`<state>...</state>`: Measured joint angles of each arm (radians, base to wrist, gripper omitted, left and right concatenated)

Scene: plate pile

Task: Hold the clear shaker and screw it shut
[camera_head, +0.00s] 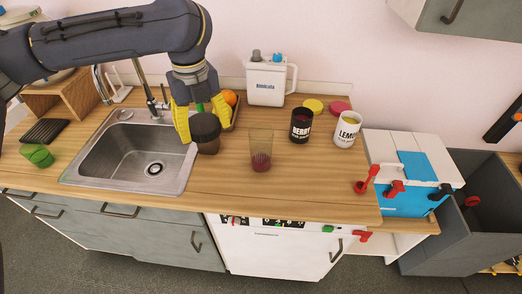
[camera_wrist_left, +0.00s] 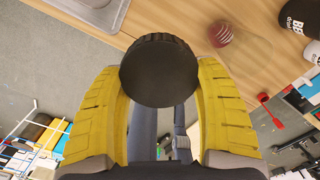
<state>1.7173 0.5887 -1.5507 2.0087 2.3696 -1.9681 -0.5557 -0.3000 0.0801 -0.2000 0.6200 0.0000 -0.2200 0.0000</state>
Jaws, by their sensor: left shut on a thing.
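The clear shaker (camera_head: 262,146) stands upright and open on the wooden counter, with something dark red at its bottom. In the left wrist view the clear shaker (camera_wrist_left: 246,50) is faint, with the red content showing through it. My left gripper (camera_head: 199,119) is shut on a black round lid (camera_head: 206,129), left of the shaker and apart from it. The ridged black lid (camera_wrist_left: 160,70) also shows between the yellow fingers in the left wrist view. I cannot tell whether the lid touches the counter. My right gripper is not in view.
A black BERRY jar (camera_head: 301,125) and a white LEMON jar (camera_head: 346,129) stand right of the shaker. Behind are a white jug (camera_head: 267,83), a yellow lid (camera_head: 313,105) and a pink lid (camera_head: 339,107). The sink (camera_head: 130,155) lies left. The counter in front of the shaker is clear.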

